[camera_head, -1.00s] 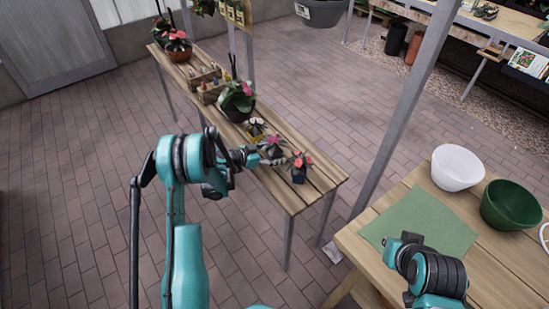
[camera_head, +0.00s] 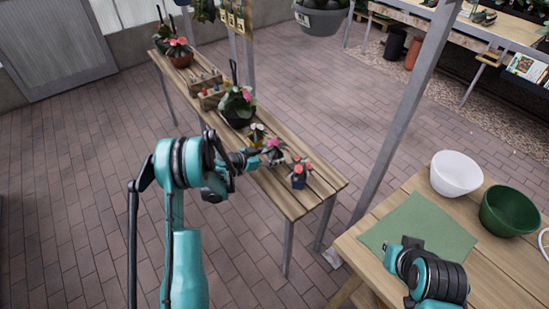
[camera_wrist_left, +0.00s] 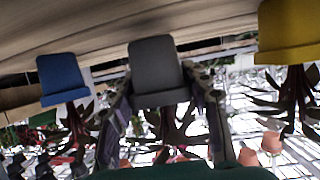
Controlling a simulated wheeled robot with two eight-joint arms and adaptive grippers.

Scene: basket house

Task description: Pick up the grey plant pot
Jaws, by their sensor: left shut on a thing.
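The grey plant pot (camera_wrist_left: 155,68) shows in the left wrist view, which looks upside down, between the two fingers of my left gripper (camera_wrist_left: 160,100). Its plant has dark leaves and pink blooms. In the head view my left gripper (camera_head: 262,157) reaches in from the left over the near end of the narrow plant table and is shut on this pot. The fingers mostly hide the pot there; only the pink flowers (camera_head: 273,143) show clearly. I cannot tell whether its base touches the table. My right gripper (camera_head: 406,243) is above the green mat; its fingers are unclear.
A blue pot (camera_head: 299,182) stands close on the right, and a yellow pot (camera_wrist_left: 285,30) is on the other side. A larger black pot (camera_head: 237,118) stands behind on the plant table (camera_head: 310,203). White (camera_head: 456,174) and green (camera_head: 510,208) bowls sit on the right-hand table.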

